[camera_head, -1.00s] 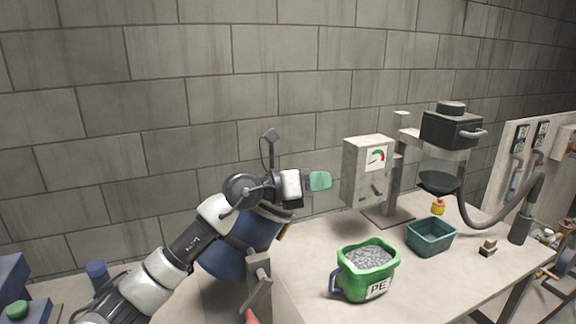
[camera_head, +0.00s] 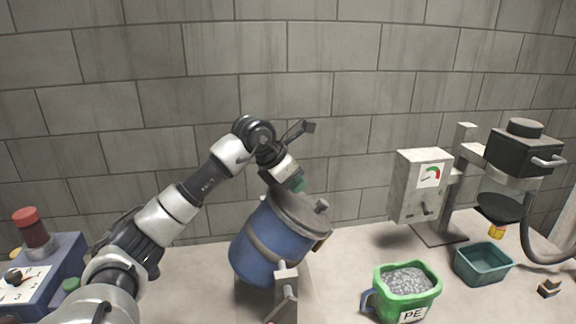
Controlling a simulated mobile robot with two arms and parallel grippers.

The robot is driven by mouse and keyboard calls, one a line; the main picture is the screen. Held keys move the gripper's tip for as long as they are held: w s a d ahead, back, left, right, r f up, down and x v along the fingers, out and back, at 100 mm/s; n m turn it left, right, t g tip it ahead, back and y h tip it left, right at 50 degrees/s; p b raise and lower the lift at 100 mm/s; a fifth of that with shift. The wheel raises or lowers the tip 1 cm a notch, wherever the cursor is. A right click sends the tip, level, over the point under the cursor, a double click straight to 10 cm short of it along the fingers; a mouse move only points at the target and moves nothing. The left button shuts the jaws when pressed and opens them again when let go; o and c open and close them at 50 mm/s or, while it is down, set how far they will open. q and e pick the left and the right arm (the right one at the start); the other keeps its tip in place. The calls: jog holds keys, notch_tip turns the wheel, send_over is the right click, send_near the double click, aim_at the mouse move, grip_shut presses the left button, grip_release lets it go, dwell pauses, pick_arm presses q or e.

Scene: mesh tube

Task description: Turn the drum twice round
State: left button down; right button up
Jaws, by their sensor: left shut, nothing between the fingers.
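The drum (camera_head: 268,244) is a blue barrel with a grey lid (camera_head: 297,212) and a grey band. It sits tilted on a stand, its lid end up and to the right. My left gripper (camera_head: 298,185), with green fingertips, is shut and empty. It points down just above the upper edge of the lid; I cannot tell whether it touches. My right gripper is not in view.
A green jug (camera_head: 408,312) of grey pellets marked PE stands right of the drum. Behind it are a teal bin (camera_head: 483,264), a grey gauge box (camera_head: 420,183) and a black hopper machine (camera_head: 520,152). A blue control box (camera_head: 45,272) is at the left.

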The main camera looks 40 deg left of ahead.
aim_at(319, 202)
pick_arm(q)
jog(key=p+x, duration=0.1)
jog(key=x, duration=0.1)
jog(key=p+x, duration=0.1)
jog(key=x, duration=0.1)
jog(key=w+x, duration=0.1)
jog(key=shift+w+d+p, duration=0.2)
jog(key=shift+d+p, duration=0.15)
jog(key=shift+p, duration=0.05)
jog(key=shift+w+d+f, duration=0.15)
jog(key=shift+w+f, duration=0.3)
jog(key=shift+f, duration=0.05)
